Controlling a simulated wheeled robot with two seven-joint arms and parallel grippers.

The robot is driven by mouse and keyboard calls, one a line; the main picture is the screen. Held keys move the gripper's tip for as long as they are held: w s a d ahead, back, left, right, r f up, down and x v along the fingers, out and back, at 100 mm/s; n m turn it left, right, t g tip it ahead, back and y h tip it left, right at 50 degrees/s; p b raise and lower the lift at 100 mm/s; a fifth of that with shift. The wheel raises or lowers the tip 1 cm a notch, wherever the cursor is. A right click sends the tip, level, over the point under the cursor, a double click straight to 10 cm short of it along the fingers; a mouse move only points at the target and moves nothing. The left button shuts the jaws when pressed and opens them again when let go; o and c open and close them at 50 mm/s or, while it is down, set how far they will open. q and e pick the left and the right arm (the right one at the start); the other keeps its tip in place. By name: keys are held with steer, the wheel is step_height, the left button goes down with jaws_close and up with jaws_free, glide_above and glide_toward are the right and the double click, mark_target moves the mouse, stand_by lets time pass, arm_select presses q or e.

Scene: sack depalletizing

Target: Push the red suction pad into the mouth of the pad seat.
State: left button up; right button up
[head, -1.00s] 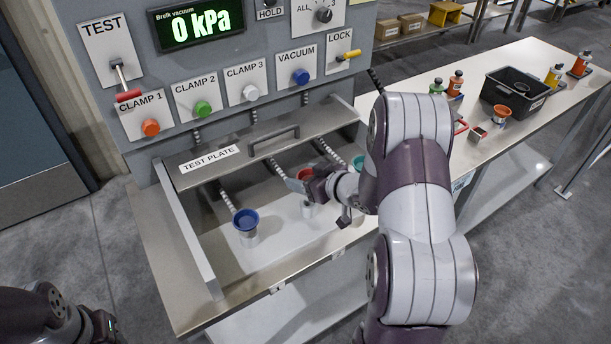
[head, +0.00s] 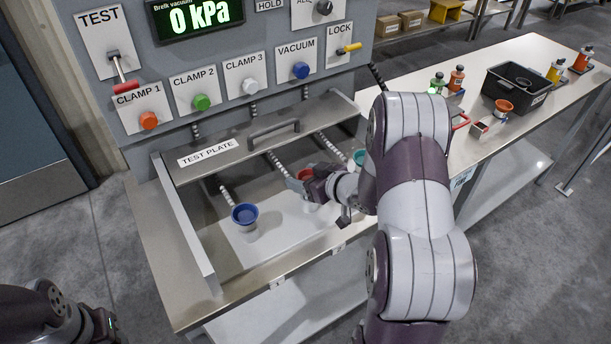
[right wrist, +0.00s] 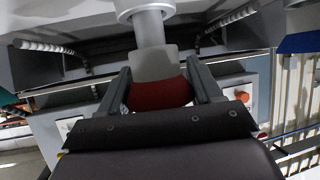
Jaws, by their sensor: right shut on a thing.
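The red suction pad (head: 306,174) is inside the test bay, held in my right gripper (head: 306,187). In the right wrist view the red pad (right wrist: 160,95) sits between the two fingers, which are shut on it. A pale grey pad seat (right wrist: 154,64) on a round stem lies right against the pad's far side in that view. Whether the pad is inside the seat's mouth or only against it, I cannot tell. My left gripper (head: 103,325) is at the bottom left corner, mostly cut off, away from the bay.
A blue cup (head: 245,214) on a stem stands left of the red pad, and a teal cup (head: 359,157) stands to the right. The raised test plate (head: 225,150) hangs behind. A black bin (head: 505,88) and bottles stand on the right bench.

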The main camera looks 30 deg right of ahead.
steer(key=shift+f+b, duration=0.65)
steer(key=shift+f, duration=0.35)
steer(key=o, duration=1.1)
steer(key=shift+o, duration=0.2)
steer(key=v, duration=1.2)
steer(key=shift+s+r+p, duration=0.15)
steer(key=shift+s+p, duration=0.15)
steer(key=shift+p, duration=0.1)
